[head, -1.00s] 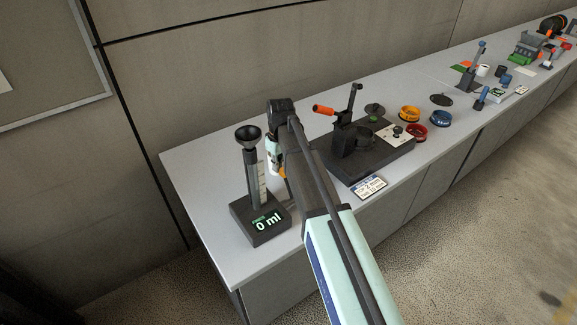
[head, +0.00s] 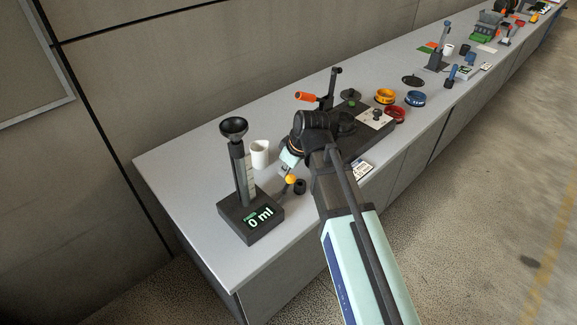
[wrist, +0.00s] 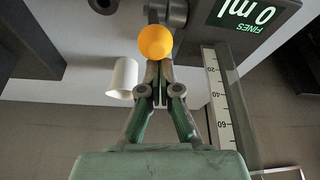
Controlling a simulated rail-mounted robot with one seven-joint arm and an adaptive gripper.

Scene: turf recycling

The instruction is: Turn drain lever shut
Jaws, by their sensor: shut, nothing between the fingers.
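The drain lever shows as an orange-yellow ball knob (head: 290,179) low beside the dark measuring column (head: 243,170), whose base display reads 0 ml. The knob also shows large in the wrist view (wrist: 155,43). My gripper (wrist: 161,72) is shut and empty, its fingertips right at the knob in the picture. The knob covers part of the tips, and I cannot tell whether they touch. The lever's arm is mostly hidden. In the head view, my wrist hangs over the bench just above the knob.
A white cup (head: 260,153) stands behind the knob, left of the fingers in the wrist view (wrist: 123,77). A small black cup (head: 300,187) stands close to the knob. A dark press with an orange handle (head: 311,97) is further right.

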